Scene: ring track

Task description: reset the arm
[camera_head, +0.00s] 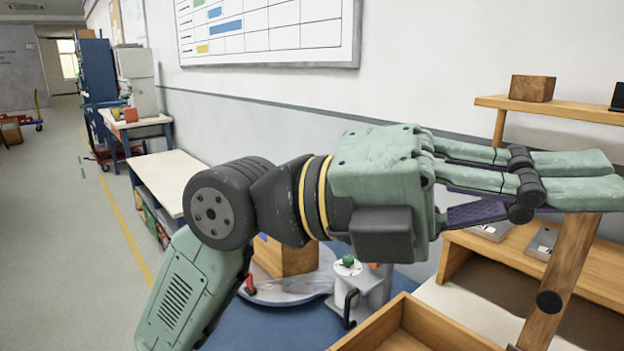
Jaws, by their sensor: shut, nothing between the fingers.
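My gripper (577,180) is at the right of the view, at the end of my green and black arm. Its fingers point right and lie close together, shut with nothing held. It is raised in front of the wooden shelf unit, and I cannot tell the gap between them. My arm comes up from the bottom left, bends at a black joint and stretches level to the right.
Below my arm are a round grey plate (292,292), a wooden block (284,257), a grey device with a green knob (347,261) and an open wooden box (408,330). A shelf (560,113) holds a brown block (532,88). The aisle (60,220) at left is clear.

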